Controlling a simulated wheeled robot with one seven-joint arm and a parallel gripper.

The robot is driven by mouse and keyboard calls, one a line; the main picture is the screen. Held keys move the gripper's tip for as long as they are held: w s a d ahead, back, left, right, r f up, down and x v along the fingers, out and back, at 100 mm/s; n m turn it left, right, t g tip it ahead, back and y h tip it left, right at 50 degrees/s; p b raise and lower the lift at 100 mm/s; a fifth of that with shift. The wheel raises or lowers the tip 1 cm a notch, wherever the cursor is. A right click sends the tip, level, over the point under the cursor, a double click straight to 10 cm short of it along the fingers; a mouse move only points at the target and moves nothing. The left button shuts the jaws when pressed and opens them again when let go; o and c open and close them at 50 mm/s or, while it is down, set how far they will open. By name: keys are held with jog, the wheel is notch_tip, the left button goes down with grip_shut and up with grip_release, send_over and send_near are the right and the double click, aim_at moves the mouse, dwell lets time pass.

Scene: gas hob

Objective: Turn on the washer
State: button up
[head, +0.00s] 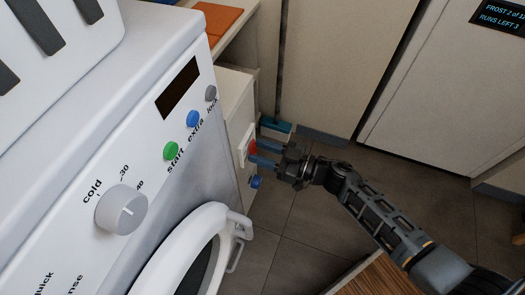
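The white washer (130,150) fills the left of the head view. Its panel has a green start button (171,151), a blue extra button (193,119), a grey lock button (211,93), a grey-white dial (122,209) marked cold, 30 and 40, and a dark, blank display (178,87). The round door (192,257) is partly cut off at the bottom. My gripper (258,154) is to the right of the washer's panel, apart from the buttons, pointing left. Its two blue-tipped fingers are spread apart. Nothing shows clearly held between them.
An orange board (217,20) lies on a shelf at the top. A tall pale door with a dark display (498,22) is at right. Grey tiled floor (310,215) is open below.

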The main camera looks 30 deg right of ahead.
jog(key=c, duration=0.7)
jog(key=shift+f+b, duration=0.3)
jog(key=shift+b, duration=0.45)
jog(key=shift+t+y+b, duration=0.3)
jog(key=shift+t+b, duration=0.1)
jog(key=shift+b, duration=0.15)
jog(key=shift+r, duration=0.15)
jog(key=o, duration=1.1)
jog(key=shift+c, duration=0.2)
jog(key=p+v, duration=0.1)
jog(key=v, duration=0.6)
jog(key=shift+s+d+p, duration=0.2)
jog(key=shift+s+p, duration=0.1)
jog(key=shift+s, duration=0.05)
